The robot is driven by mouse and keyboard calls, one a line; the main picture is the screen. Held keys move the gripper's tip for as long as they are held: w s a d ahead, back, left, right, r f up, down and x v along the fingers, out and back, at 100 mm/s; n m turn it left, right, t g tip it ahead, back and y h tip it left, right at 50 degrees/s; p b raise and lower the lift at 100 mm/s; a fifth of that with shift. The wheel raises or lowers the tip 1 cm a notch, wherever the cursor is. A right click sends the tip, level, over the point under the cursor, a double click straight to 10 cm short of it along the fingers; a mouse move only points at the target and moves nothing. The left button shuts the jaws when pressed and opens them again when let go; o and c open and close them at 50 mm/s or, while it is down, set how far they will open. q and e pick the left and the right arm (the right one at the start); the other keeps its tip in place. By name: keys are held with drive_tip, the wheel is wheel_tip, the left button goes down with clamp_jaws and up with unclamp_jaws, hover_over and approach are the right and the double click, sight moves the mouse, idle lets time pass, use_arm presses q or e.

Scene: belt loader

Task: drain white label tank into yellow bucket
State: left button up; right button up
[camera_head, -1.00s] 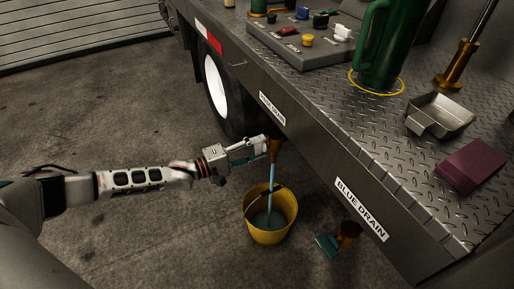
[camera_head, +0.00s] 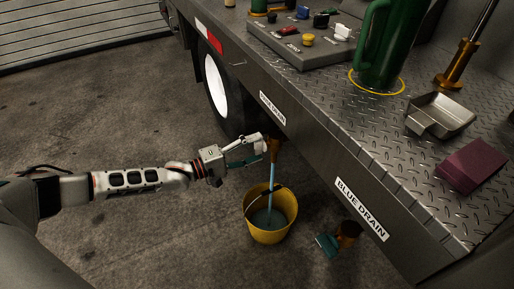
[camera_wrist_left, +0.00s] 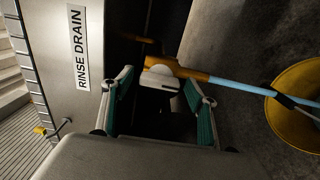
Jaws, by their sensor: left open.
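The yellow bucket (camera_head: 256,232) stands on the floor below the truck bed's edge, with bluish liquid inside. It also shows at the right of the left wrist view (camera_wrist_left: 288,122). A light-blue stream (camera_head: 271,178) falls into it from a brass drain outlet (camera_head: 274,148) under a white label (camera_head: 272,108). That label reads RINSE DRAIN in the left wrist view (camera_wrist_left: 82,48). My left gripper (camera_head: 258,149) is open beside the outlet. In the left wrist view, a white part (camera_wrist_left: 158,78) on the brass pipe lies just beyond the spread fingers; contact is unclear. The tank is not identifiable.
A second drain valve with a teal handle (camera_head: 328,244) hangs below the BLUE DRAIN label (camera_head: 361,209). On the truck bed are a switch panel (camera_head: 290,48), a green container (camera_head: 378,45), a metal tray (camera_head: 441,115) and a maroon block (camera_head: 471,164). Floor at left is clear.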

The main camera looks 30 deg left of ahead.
use_arm(q)
drive_tip(key=v, duration=1.1)
